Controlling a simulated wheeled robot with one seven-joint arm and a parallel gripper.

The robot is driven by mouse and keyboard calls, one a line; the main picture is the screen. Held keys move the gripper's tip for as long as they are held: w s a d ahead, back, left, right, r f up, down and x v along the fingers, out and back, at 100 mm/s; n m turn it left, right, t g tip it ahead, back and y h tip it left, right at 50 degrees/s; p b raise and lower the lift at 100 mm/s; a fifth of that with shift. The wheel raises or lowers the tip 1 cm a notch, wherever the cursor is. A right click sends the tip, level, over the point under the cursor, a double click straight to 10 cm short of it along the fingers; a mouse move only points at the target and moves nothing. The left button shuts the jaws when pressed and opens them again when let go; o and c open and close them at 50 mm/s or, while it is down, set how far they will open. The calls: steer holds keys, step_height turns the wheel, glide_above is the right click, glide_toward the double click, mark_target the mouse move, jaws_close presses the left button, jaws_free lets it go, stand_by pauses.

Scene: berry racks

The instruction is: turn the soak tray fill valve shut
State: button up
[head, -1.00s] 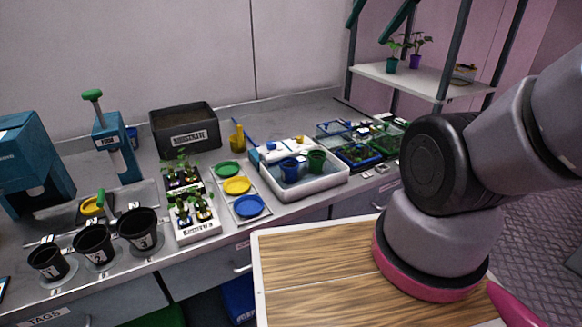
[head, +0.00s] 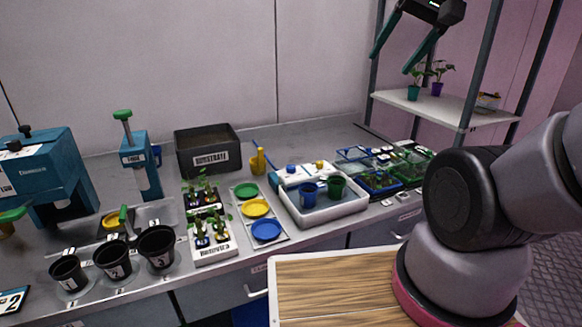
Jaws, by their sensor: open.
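The soak tray (head: 297,222) is a shallow white tray towards the right end of the bench, with a blue pot (head: 308,194) and a green pot (head: 335,187) standing in it. A white fitting (head: 303,176) runs along its back edge, with a small blue knob (head: 291,168) and a small yellow knob (head: 319,165) on top. I cannot tell which is the fill valve or how it is turned. My gripper (head: 390,64) hangs at the top right, its two teal fingers spread and empty, high above and apart from the tray.
A substrate bin (head: 207,150), a yellow scoop (head: 257,162) and coloured dishes (head: 255,208) stand left of the tray. Planted blue trays (head: 378,182) lie right of it. A shelf rack (head: 445,108) with potted plants rises behind my arm. Black pots (head: 113,259) line the front left.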

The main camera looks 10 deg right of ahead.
steer(key=w+a+f+n+g+h, duration=0.2)
steer(key=w+f+n+g, duration=0.15)
steer(key=w+n, duration=0.5)
steer(key=n+g, duration=0.4)
steer(key=n, duration=1.3)
glide_above(291, 166)
step_height(291, 166, down, 24)
steer(key=r, duration=0.1)
steer(key=shift+t, duration=0.25)
step_height(291, 166, down, 10)
steer(key=shift+s+f, duration=0.15)
steer(key=shift+f, duration=0.05)
jaws_close()
